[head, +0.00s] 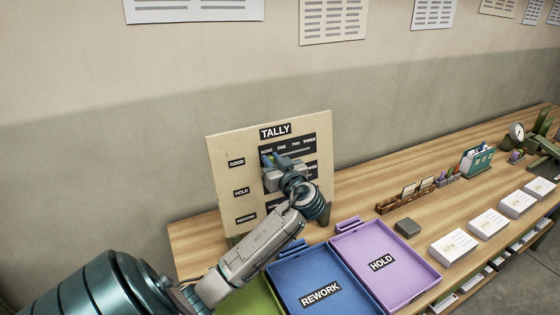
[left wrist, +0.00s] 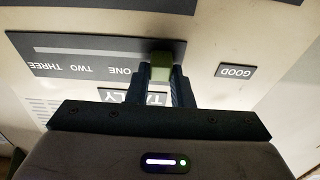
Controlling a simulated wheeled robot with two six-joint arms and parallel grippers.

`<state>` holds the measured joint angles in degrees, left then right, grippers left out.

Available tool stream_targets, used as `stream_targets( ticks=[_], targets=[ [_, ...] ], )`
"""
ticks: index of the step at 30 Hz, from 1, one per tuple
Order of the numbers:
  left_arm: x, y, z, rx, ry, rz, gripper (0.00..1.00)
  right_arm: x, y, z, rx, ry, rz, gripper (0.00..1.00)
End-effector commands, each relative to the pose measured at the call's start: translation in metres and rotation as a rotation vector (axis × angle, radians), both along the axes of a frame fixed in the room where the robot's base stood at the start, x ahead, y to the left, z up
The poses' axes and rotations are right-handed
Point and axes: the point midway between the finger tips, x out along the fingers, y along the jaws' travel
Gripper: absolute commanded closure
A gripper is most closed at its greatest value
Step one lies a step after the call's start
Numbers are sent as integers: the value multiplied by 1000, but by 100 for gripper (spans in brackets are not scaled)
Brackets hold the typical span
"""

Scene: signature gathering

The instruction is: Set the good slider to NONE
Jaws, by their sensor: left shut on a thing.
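The upright tan TALLY board (head: 222,145) stands at the table's left end, with GOOD, HOLD and a third row below. Its top row has columns NONE, ONE, TWO and THREE. My left gripper (head: 270,158) is at the left end of the GOOD row. In the left wrist view, which is upside down, my left gripper (left wrist: 164,88) is shut on the green good slider (left wrist: 161,68). The slider sits past ONE, at the NONE end of its dark strip (left wrist: 80,60), nearest the GOOD label (left wrist: 236,71). The NONE label is hidden there. My right gripper is out of view.
A blue REWORK tray (head: 290,279), a purple HOLD tray (head: 405,252) and part of a green tray (head: 252,303) lie before the board. Card stacks (head: 454,246) and small holders stand to the right. My left arm crosses the board's lower part.

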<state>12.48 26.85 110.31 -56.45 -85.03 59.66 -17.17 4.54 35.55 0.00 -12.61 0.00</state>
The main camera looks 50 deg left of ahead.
Motion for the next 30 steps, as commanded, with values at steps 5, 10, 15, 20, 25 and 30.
stream_targets(
  ticks=[5,10,15,20,25,30],
  targets=[
    [-1,0,-2,-3,5,3,100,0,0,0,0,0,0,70],
    [0,0,-2,-2,5,2,58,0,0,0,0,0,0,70],
    [0,0,-2,-1,3,1,58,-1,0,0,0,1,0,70],
    [-1,-7,-3,-3,2,0,58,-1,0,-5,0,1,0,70],
    [-9,-33,-7,-7,-2,-1,58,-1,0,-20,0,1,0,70],
    [-19,-63,-6,-8,-2,-1,58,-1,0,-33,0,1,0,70]
  ],
)
